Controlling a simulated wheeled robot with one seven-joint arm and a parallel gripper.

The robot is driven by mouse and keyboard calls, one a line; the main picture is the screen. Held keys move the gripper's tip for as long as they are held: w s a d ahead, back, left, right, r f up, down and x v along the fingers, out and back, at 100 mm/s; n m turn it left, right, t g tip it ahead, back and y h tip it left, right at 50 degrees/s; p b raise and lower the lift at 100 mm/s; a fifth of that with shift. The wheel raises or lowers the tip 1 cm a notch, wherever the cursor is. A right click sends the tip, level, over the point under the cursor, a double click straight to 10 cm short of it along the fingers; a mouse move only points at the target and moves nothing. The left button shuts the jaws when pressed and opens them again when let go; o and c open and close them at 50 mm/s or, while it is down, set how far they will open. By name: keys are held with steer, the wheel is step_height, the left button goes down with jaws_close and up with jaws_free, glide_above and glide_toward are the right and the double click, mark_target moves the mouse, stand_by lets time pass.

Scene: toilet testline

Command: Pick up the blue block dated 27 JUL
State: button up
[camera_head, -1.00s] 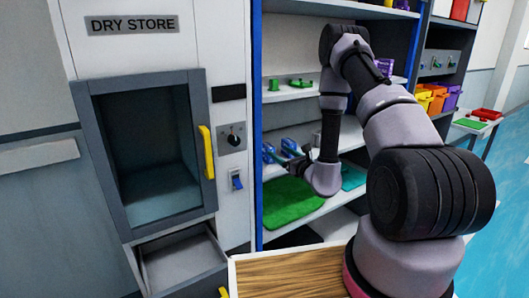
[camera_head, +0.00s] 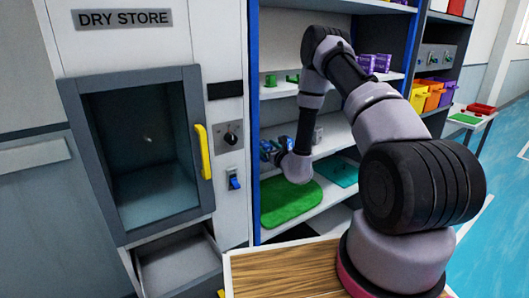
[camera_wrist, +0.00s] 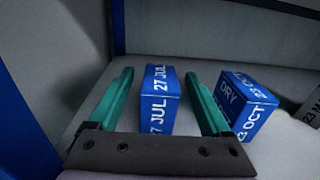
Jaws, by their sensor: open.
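The blue block dated 27 JUL (camera_wrist: 160,85) stands on a pale shelf in the wrist view, with white lettering on its top and front faces. My gripper (camera_wrist: 160,88) is open, its two teal fingers on either side of this block. Narrow gaps show between the fingers and the block. A second blue block, marked DRY and 23 OCT (camera_wrist: 248,102), stands just right of the right finger. In the head view my gripper is mostly hidden behind my arm at the middle shelf, where small blue shapes (camera_head: 268,150) show.
A blue shelf post (camera_wrist: 118,28) rises at the left. Below the shelf lie a green mat (camera_head: 290,203) and a teal mat (camera_head: 340,172). The dry store cabinet (camera_head: 130,75) stands left.

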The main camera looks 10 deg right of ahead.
steer(key=shift+w+a, duration=0.15)
steer(key=shift+w, duration=0.3)
steer(key=shift+c, duration=0.3)
jaws_close()
